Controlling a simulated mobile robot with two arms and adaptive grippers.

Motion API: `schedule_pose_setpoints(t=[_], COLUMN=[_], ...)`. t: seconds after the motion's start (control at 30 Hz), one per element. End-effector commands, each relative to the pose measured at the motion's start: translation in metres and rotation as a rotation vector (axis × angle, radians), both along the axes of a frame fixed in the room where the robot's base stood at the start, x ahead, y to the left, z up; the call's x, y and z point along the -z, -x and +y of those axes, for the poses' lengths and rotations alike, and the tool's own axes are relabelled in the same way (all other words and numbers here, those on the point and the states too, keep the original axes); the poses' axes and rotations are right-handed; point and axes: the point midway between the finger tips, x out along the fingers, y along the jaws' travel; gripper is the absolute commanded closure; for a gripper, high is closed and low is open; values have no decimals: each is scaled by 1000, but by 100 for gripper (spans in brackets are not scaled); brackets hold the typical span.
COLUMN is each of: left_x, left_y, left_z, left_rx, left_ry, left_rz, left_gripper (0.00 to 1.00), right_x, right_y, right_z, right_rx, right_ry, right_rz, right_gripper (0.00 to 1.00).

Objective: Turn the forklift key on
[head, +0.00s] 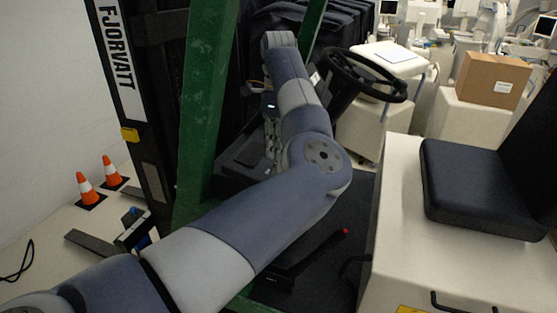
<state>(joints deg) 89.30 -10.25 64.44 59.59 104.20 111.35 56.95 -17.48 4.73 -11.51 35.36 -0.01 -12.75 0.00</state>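The forklift's black steering wheel (364,75) stands on its column right of my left forearm. I cannot make out the key; my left arm covers part of the dash area. My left arm comes in from the lower left, bends at the elbow and reaches up to the dash. My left gripper (271,148) hangs beside the forearm, fingers pointing down, above the dark console (240,166). Its fingers are small and partly hidden by the arm, so I cannot tell whether they are open or touching anything. My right gripper is not in view.
The green forklift post (205,100) stands close left of my arm, beside the black mast (140,120). The black seat (480,185) is at the right. A red-tipped lever (346,232) is below the arm. Two orange cones (86,187) stand at the left. A cardboard box (492,80) is behind.

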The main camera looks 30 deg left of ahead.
Motion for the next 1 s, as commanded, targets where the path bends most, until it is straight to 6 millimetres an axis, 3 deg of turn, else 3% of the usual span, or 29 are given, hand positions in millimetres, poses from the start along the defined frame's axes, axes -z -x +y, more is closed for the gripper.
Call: schedule_pose_setpoints(t=[0.13,0.3,0.5,0.73,0.87,1.0], left_x=[26,48,59,60,60,60], left_y=[1,1,0,0,0,0], left_z=[0,0,0,0,0,1], left_rx=[-2,-1,-1,-1,-1,-1], left_ry=[0,0,0,0,0,0], left_rz=[5,3,0,0,0,-1], left_gripper=[73,73,73,73,100,100], right_x=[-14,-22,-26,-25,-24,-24], right_y=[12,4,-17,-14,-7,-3], right_z=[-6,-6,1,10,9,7], right_rx=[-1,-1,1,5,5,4], right_ry=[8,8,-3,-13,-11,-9], right_rz=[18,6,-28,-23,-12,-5], right_gripper=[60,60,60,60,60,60])
